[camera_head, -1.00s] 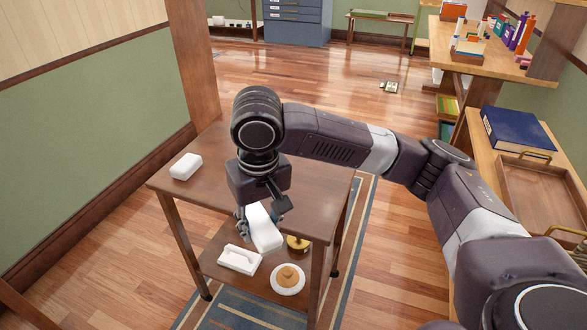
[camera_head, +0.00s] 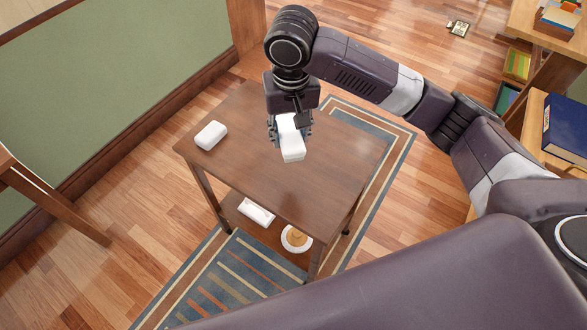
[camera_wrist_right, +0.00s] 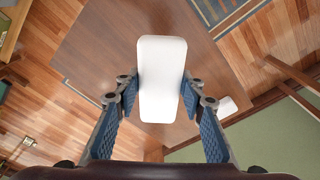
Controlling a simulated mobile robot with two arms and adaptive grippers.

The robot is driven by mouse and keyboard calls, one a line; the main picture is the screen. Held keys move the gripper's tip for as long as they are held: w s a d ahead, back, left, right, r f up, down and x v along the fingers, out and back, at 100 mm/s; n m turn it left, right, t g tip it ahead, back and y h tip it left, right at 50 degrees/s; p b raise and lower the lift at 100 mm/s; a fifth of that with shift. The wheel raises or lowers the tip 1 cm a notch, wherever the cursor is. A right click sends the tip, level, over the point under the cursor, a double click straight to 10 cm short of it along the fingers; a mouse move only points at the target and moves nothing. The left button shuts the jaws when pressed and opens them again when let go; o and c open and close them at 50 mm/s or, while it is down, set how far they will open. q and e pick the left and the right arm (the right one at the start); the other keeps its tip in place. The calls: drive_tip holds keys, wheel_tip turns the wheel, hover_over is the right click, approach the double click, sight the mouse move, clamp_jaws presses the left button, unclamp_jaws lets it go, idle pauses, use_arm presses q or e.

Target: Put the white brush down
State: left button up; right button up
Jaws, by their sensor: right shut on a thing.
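The white brush (camera_head: 291,146) is a plain, smooth white block with rounded edges. My right gripper (camera_head: 289,128) is shut on its sides, with the brush lengthwise between the fingers and its near end sticking out toward the head camera. The right wrist view shows the brush (camera_wrist_right: 162,80) between the two blue finger pads. It is over the brown table top (camera_head: 330,175); I cannot tell whether it touches the wood. My left gripper is not in view.
A similar white block (camera_head: 211,135) lies at the table's left corner. The lower shelf holds a white tray-like piece (camera_head: 256,212) and a white dish with a tan item (camera_head: 296,239). The table top around the brush is clear. A blue book (camera_head: 567,127) is at the right.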

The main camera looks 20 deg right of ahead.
sight(291, 181)
wheel_tip(291, 181, down, 16)
drive_tip(key=shift+d+f, duration=0.1)
drive_tip(key=shift+f, duration=0.15)
idle(0.3)
drive_tip(key=o, duration=1)
drive_tip(key=shift+f, duration=0.15)
drive_tip(key=shift+o, duration=0.2)
drive_tip(key=r, duration=0.4)
drive_tip(key=s+r, duration=0.1)
drive_tip(key=r, duration=0.7)
drive_tip(key=shift+s+r, duration=0.15)
drive_tip(key=shift+s, duration=0.1)
drive_tip(key=shift+a, duration=0.25)
